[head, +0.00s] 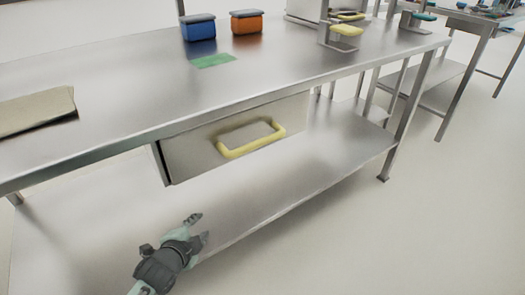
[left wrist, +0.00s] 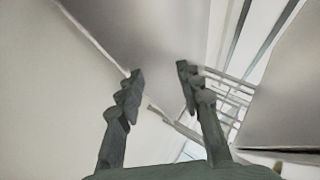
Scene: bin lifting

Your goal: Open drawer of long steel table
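The long steel table (head: 130,95) crosses the head view. Its drawer (head: 185,156) hangs under the top near the middle, with a yellow handle (head: 252,141) on its front. The drawer looks shut. My left gripper (head: 199,228) is below and left of the drawer front, apart from the handle, in front of the lower shelf. In the left wrist view its two fingers (left wrist: 160,75) are spread with nothing between them. The handle cannot be made out in the left wrist view. My right gripper is in neither view.
A blue box (head: 199,28), an orange box (head: 246,22) and a green patch (head: 213,61) are on the tabletop. A tan slab (head: 36,110) lies at the left. The lower shelf (head: 310,165) runs beneath the drawer. The floor in front is clear.

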